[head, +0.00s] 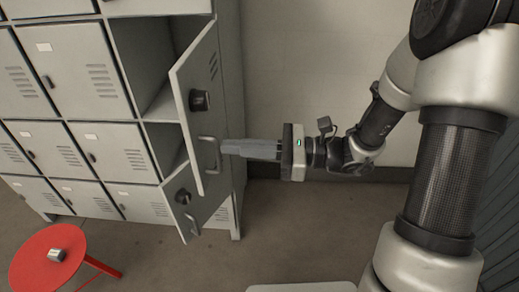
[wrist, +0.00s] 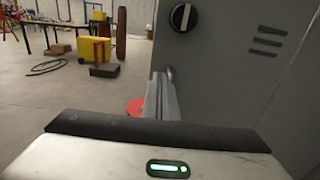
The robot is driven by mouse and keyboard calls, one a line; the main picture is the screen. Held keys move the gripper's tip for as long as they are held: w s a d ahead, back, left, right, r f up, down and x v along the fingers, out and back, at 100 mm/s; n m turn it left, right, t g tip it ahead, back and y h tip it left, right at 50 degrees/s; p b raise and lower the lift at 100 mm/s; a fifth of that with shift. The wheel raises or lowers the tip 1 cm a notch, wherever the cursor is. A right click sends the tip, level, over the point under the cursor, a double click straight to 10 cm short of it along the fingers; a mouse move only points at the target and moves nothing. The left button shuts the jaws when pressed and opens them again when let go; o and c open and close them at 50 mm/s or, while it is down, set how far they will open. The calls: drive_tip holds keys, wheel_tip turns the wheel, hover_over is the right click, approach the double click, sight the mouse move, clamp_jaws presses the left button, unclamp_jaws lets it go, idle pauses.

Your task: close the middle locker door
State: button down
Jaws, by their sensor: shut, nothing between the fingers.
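The grey locker bank (head: 80,75) has two doors swung open in its right column. The upper open door (head: 188,75) has a black knob (head: 199,100) and a bar handle (head: 209,153); it also fills the right of the wrist view (wrist: 235,85). The lower open door (head: 190,200) hangs beneath it, partly hidden, with its own handle. I cannot tell for certain which is called the middle door. My gripper (head: 224,147) is shut and empty, its fingertips beside the upper door's handle. In the wrist view the fingers (wrist: 160,88) lie along that door near the handle; contact is unclear.
A round red stool (head: 38,262) with a small metal piece (head: 57,255) stands at lower left, in front of the lockers. The other locker doors look shut. The floor right of the lockers is clear up to the wall. A yellow case (wrist: 93,50) stands far off.

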sight(197, 144)
drive_tip(key=a, duration=0.5)
drive_tip(key=shift+w+a+b, duration=0.15)
drive_tip(key=shift+w+b, duration=0.15)
drive_tip(key=shift+b, duration=0.05)
drive_tip(key=shift+a, duration=0.1)
